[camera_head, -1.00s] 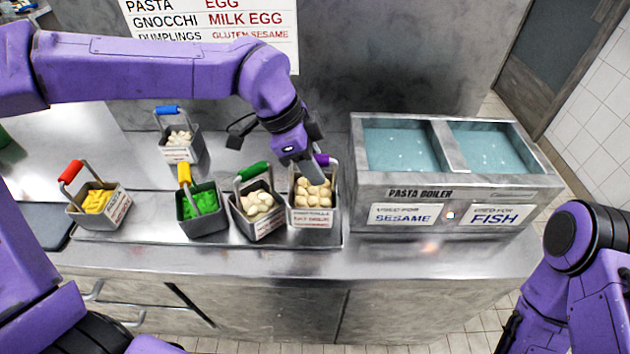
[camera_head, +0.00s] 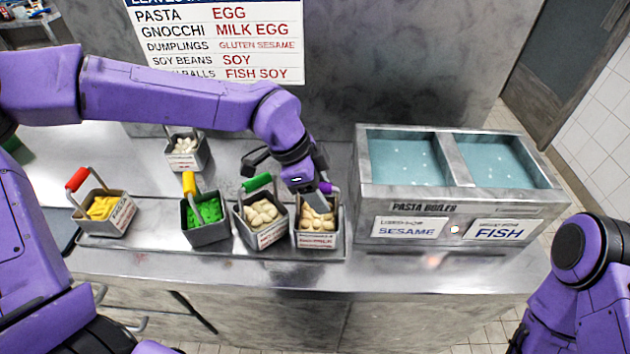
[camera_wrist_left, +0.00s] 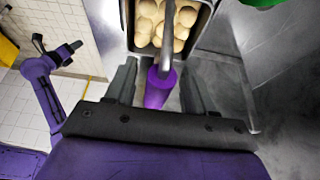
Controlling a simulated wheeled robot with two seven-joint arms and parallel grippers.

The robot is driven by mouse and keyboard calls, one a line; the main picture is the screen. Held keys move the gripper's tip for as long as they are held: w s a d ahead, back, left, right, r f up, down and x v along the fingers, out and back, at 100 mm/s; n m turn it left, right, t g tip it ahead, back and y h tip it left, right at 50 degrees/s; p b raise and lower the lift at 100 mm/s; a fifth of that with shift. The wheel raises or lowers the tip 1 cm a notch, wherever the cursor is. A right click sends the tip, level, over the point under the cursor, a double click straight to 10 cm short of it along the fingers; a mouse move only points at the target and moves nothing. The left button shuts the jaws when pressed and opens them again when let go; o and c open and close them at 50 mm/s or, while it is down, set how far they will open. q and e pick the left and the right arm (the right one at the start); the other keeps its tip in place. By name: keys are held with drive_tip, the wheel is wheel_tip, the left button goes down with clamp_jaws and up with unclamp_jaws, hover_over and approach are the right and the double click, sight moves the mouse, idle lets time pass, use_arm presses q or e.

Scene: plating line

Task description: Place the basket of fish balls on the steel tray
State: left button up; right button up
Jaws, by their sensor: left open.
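The basket of fish balls (camera_head: 317,224) is a grey metal basket with beige balls and a purple handle, at the right end of the row. It appears to rest upright on the steel tray (camera_head: 160,247); its underside is hidden. My left gripper (camera_head: 318,190) is directly above it. In the left wrist view, the open fingers (camera_wrist_left: 160,90) stand either side of the purple handle (camera_wrist_left: 160,87), with gaps visible, and the basket's balls (camera_wrist_left: 165,25) show beyond. My right gripper is out of view.
A green-handled basket (camera_head: 262,215) stands close on the left. Farther left are a green-filled basket (camera_head: 205,212) and a red-handled basket (camera_head: 103,209). A white-filled basket (camera_head: 186,148) stands behind. The pasta boiler (camera_head: 365,190) rises close on the right.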

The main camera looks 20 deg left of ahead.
use_arm(q)
drive_tip(key=b+v, duration=0.1)
drive_tip(key=v, duration=1.1)
drive_tip(key=shift+b, duration=0.3)
